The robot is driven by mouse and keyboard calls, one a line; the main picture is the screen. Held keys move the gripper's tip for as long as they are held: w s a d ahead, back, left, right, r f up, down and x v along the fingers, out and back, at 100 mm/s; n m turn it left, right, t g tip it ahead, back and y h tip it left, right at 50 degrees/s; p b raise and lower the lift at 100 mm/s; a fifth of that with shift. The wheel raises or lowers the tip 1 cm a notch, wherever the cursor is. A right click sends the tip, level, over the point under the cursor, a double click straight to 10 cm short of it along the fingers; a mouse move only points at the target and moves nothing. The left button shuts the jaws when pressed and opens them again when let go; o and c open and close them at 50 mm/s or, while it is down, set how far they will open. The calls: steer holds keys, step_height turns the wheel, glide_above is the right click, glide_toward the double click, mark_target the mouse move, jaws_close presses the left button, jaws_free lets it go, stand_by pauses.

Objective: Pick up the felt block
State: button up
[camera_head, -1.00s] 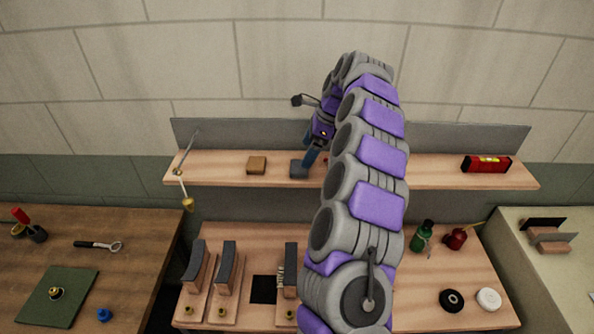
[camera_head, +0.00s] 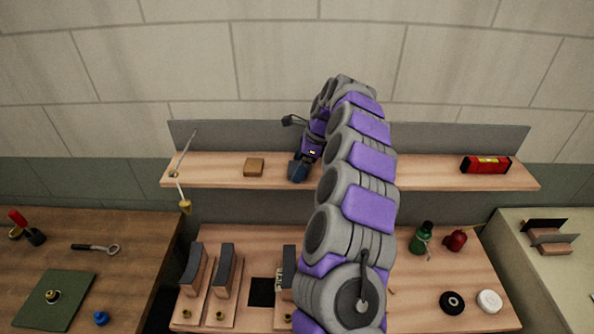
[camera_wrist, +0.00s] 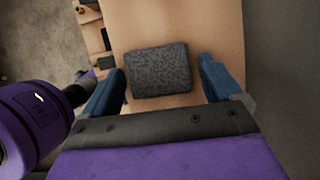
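The felt block is a dark grey speckled block (camera_wrist: 159,71) lying on the wooden shelf, seen in the wrist view. My gripper (camera_wrist: 158,76) is open, with one blue finger on each side of the block. Gaps show between the block and both fingers, wider on the right. In the head view my gripper (camera_head: 298,172) is down at the shelf and mostly hides the block there.
The shelf (camera_head: 410,173) also holds a brown block (camera_head: 254,167) to the left and a red level (camera_head: 485,164) at the right. A grey back panel rises behind it. Several items stand on the bench (camera_head: 400,300) below.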

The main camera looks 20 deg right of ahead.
steer(key=shift+d, duration=0.15)
steer(key=c, duration=0.3)
steer(key=shift+a, duration=0.35)
steer(key=c, duration=0.6)
